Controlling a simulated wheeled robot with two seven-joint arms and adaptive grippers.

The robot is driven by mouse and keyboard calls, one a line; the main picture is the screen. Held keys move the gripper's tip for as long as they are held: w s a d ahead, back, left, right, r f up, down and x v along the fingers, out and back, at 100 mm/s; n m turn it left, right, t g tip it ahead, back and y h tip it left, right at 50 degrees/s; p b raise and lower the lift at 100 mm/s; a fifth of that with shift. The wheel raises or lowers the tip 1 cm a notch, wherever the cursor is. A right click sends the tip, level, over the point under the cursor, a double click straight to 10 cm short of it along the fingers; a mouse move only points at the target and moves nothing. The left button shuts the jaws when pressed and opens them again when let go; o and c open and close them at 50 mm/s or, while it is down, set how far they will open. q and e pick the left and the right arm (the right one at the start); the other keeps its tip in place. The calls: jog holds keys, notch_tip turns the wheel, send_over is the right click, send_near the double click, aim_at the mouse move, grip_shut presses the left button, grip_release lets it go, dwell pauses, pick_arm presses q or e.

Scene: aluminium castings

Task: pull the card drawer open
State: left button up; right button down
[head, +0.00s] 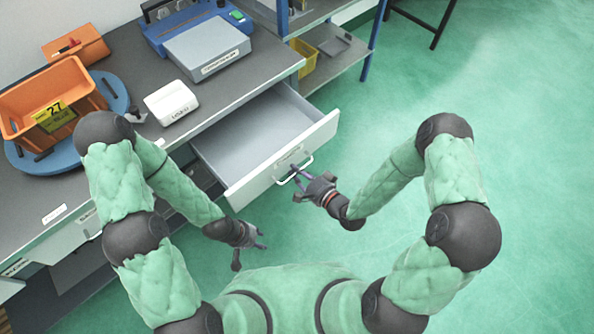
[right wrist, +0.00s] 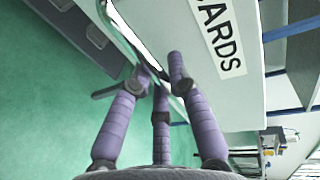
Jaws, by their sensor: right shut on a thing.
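The card drawer (head: 246,146) is a pale grey drawer under the bench, pulled well out with its empty inside showing in the head view. Its front carries a metal bar handle (head: 294,170). The right wrist view shows the drawer front with a "CARDS" label (right wrist: 219,36) and the handle (right wrist: 136,38). My right gripper (head: 298,178) is at the handle, its purple fingers (right wrist: 160,82) shut around the bar. My left gripper (head: 250,256) hangs in front of the bench, left of the drawer front and clear of it; its fingers look spread and empty.
The grey bench (head: 130,75) holds an orange bin (head: 48,100) on a blue round base, a white box (head: 171,102) and a blue-grey machine (head: 207,50). A shelf rack with a yellow bin (head: 303,58) stands behind. The green floor (head: 520,110) to the right is clear.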

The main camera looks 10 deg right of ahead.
jog(key=c, duration=1.2)
grip_release()
jog(key=v, duration=1.2)
jog(key=shift+f, duration=0.1)
